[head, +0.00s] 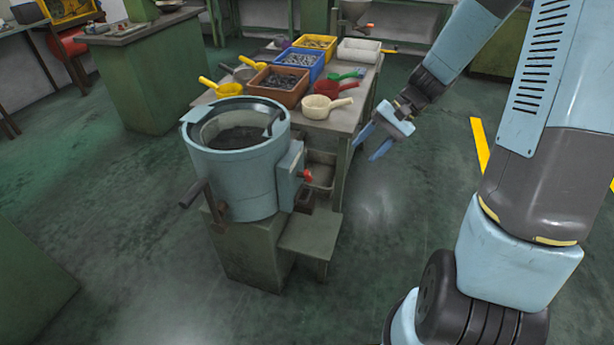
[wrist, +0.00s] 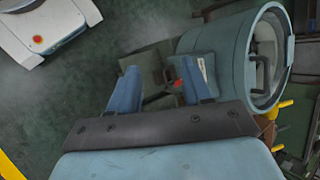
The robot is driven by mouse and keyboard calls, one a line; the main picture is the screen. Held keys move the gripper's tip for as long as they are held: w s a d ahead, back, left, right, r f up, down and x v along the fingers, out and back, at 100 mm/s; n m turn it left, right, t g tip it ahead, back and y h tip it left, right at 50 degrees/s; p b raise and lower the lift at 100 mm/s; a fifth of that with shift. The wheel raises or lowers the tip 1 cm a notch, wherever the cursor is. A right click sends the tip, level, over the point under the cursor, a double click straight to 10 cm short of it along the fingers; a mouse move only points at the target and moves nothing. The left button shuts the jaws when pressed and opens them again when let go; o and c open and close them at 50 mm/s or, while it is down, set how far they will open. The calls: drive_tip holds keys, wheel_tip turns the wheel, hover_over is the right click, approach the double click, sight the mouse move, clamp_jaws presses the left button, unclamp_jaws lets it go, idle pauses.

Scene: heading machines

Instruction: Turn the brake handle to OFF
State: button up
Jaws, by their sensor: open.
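A light-blue drum-shaped machine (head: 240,165) stands on a green base, with an open top and a dark interior. A dark lever with a grey grip (head: 192,194) sticks out at its lower left. A red knob (head: 306,175) sits on a small box on its right side. No OFF marking is readable, and I cannot tell for certain which of these is the brake handle. My gripper (head: 371,143) is open and empty, in the air to the right of the drum. In the wrist view the red knob (wrist: 179,83) shows near the right finger of my gripper (wrist: 160,85), apparently beyond it.
A bench (head: 345,118) behind the drum holds an orange bin (head: 281,87), a blue bin (head: 300,62), a yellow scoop (head: 220,88) and a cream scoop (head: 322,106). The floor to the right is clear.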

drive_tip(key=w+a+f+m+y, duration=0.1)
drive_tip(key=w+f+m+y, duration=0.4)
drive_tip(key=f, duration=0.7)
drive_tip(key=m+t+y, duration=0.4)
drive_tip(key=m+t, duration=0.3)
drive_tip(key=t, duration=0.1)
approach(311, 177)
drive_tip(key=x, duration=1.1)
drive_tip(key=shift+s+a+r, duration=0.1)
drive_tip(key=shift+s+r, duration=0.05)
drive_tip(key=shift+r, duration=0.1)
drive_tip(key=shift+c, duration=0.5)
